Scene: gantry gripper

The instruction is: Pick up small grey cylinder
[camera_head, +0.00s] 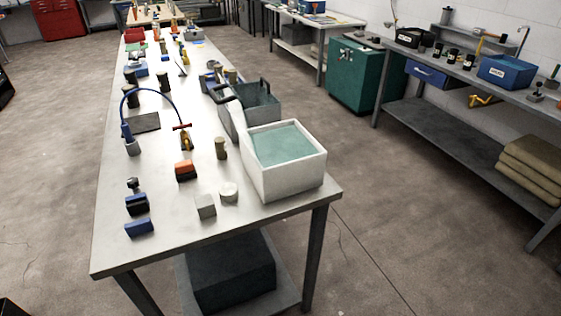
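A small light grey cylinder (229,192) stands upright near the front of the long grey table (172,246). It is short and wide, and I see nothing on top of it. A grey block (205,207) is close to its left, and a white bin (287,186) with a pale green inside stands to its right. A taller, tan-brown cylinder (221,148) stands behind it. Neither of my grippers is in view.
An orange-and-black block (185,171), a blue block (139,229) and a black-and-blue item (136,204) lie to the left. A grey metal bin (257,108) and several tools stand farther back. The table's front strip is clear.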

